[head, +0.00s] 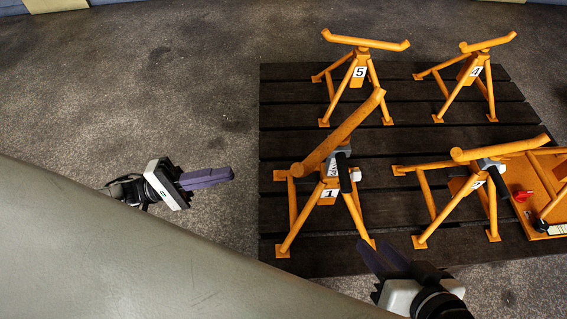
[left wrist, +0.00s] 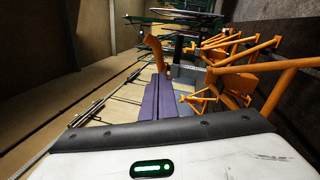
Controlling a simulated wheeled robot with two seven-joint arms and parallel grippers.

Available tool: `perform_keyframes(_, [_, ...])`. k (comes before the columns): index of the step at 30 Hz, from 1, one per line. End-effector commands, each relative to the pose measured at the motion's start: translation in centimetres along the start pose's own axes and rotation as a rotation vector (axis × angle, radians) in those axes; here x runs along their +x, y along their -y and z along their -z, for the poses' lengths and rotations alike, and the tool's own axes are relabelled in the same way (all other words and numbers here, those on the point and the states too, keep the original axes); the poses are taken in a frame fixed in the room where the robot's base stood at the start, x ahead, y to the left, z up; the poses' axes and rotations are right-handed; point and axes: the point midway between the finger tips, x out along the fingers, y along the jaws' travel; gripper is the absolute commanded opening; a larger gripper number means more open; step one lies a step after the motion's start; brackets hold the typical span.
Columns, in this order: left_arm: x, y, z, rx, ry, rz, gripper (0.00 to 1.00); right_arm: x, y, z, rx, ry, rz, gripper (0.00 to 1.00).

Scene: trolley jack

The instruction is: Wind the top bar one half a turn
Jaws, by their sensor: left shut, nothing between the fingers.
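Stand 1 (head: 329,194) is an orange trestle with an orange top bar (head: 338,133) tilted up towards the far right. A black handle (head: 344,172) hangs beside its post, with a grey collar and a pale end piece. My left gripper (head: 231,174) is shut and empty, to the left of stand 1 and apart from it. In the left wrist view its purple fingers (left wrist: 160,97) lie together, with an orange bar (left wrist: 155,52) beyond them. My right gripper (head: 376,242) is in front of stand 1, its purple fingers apart, near the stand's right foot.
The stands are on a dark slatted platform (head: 286,87). Stand 5 (head: 359,71) and stand 4 (head: 476,71) are behind; another stand (head: 478,184) is to the right. An orange frame (head: 527,186) with a red knob lies at far right. Grey floor at left is clear.

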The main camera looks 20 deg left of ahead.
Motion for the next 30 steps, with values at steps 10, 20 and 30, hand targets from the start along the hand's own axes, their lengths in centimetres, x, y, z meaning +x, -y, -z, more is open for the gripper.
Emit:
perform_keyframes(10, [5.1, -0.2, -0.2, -0.003, 0.007, -0.006, 0.00, -0.1, 0.0, 0.0, -0.003, 0.009, -0.002, 0.31])
perform_keyframes(20, [11.2, -0.2, -1.4, -0.004, 0.005, -0.004, 0.00, -0.1, 0.1, 0.1, -0.001, 0.002, 0.001, 0.31])
perform_keyframes(30, [12.8, -0.1, -3.0, -0.002, 0.002, -0.002, 0.00, -0.1, 0.0, 0.0, -0.002, 0.006, -0.001, 0.31])
